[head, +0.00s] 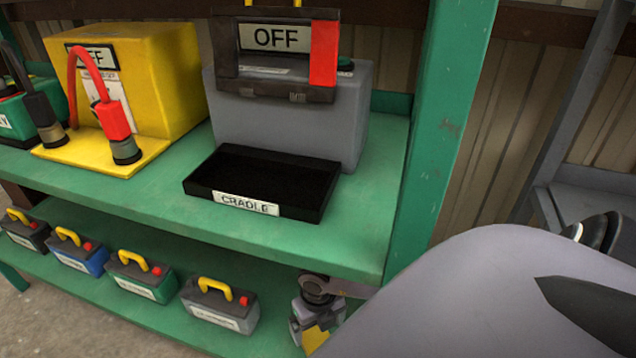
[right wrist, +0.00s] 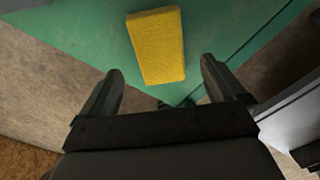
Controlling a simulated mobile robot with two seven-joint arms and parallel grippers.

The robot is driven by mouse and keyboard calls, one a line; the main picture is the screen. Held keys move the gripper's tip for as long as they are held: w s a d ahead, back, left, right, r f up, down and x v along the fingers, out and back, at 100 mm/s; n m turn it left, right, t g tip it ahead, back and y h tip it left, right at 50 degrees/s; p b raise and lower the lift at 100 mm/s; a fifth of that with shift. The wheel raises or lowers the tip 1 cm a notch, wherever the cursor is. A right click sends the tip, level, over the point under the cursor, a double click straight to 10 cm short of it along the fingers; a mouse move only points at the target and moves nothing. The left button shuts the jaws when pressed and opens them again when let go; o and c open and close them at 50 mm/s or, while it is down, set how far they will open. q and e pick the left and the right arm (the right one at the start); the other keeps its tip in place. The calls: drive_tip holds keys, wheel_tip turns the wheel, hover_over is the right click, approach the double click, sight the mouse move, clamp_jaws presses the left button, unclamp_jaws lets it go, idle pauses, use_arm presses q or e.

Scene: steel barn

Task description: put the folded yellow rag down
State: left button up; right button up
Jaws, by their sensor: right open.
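The folded yellow rag (right wrist: 157,45) lies flat on a green surface near its corner in the right wrist view. My right gripper (right wrist: 162,66) is open, with one finger on each side and nothing between them; the rag lies beyond the fingertips, apart from them as far as I can tell. In the head view the right gripper (head: 317,295) shows small at the right end of the lower green shelf (head: 150,308), partly hidden by my own arm. A yellow patch beside it is probably the rag (head: 316,338). My left gripper is not in view.
Several batteries with yellow handles, the nearest grey (head: 220,308), stand along the lower shelf left of the gripper. The upper shelf (head: 350,235) overhangs, carrying a black cradle tray (head: 262,178), a grey unit and a yellow box (head: 160,80). A green post (head: 440,130) rises at right.

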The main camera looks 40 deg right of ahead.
wheel_tip(320, 180, up, 6)
drive_tip(key=p, duration=0.2)
idle(0.5)
